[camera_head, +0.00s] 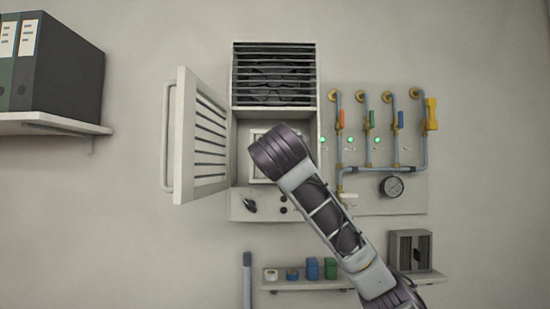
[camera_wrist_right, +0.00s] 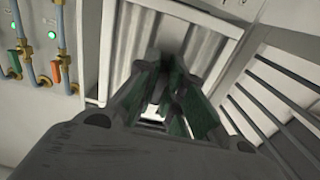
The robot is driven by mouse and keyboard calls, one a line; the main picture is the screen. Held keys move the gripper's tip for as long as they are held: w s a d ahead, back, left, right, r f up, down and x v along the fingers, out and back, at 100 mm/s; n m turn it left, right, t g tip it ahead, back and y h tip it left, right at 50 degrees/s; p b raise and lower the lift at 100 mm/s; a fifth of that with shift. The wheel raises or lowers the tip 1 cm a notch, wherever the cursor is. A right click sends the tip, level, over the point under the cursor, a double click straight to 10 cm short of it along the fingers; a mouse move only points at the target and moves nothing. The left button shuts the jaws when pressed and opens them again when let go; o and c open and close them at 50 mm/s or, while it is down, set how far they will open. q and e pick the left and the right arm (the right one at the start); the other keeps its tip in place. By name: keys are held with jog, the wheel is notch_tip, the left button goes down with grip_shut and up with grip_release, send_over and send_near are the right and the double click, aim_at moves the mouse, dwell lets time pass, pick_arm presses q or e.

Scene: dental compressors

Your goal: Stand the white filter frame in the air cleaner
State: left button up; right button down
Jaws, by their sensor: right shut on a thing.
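The air cleaner (camera_head: 270,214) is a pale box on the wall with its slatted door (camera_head: 198,140) swung open to the left. The white filter frame (camera_head: 252,165) shows in the opening, mostly hidden behind my right arm. In the right wrist view the frame (camera_wrist_right: 207,48) has a white border and grey pleats, and appears tilted in the picture. My right gripper (camera_wrist_right: 172,85) is shut on it at the pleated face; the exact grip point is dark and unclear. I cannot tell whether the frame touches the back or floor of the opening. My left gripper is out of view.
The open door's slats (camera_wrist_right: 275,100) stand close to the right gripper. A pipe panel with valves (camera_head: 380,140) and a gauge (camera_head: 391,186) is right of the cleaner. A small shelf (camera_head: 300,285) below holds small items. Binders (camera_head: 55,65) stand on a shelf at left.

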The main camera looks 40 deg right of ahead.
jog(key=shift+p+x, duration=0.3)
jog(key=shift+x, duration=2)
jog(key=shift+f+p+x, duration=0.2)
jog(key=shift+p+x, duration=0.15)
jog(key=shift+x, duration=1.95)
jog(key=shift+f+p+x, duration=0.2)
jog(key=shift+p+x, duration=0.15)
jog(key=shift+x, duration=1.95)
jog(key=shift+s+f+b, duration=0.1)
jog(key=shift+f+b, duration=0.4)
jog(key=shift+b, duration=0.1)
jog(key=c, duration=1)
grip_release()
jog(key=shift+o, duration=0.2)
jog(key=shift+s+a, duration=0.1)
jog(key=shift+a, duration=0.05)
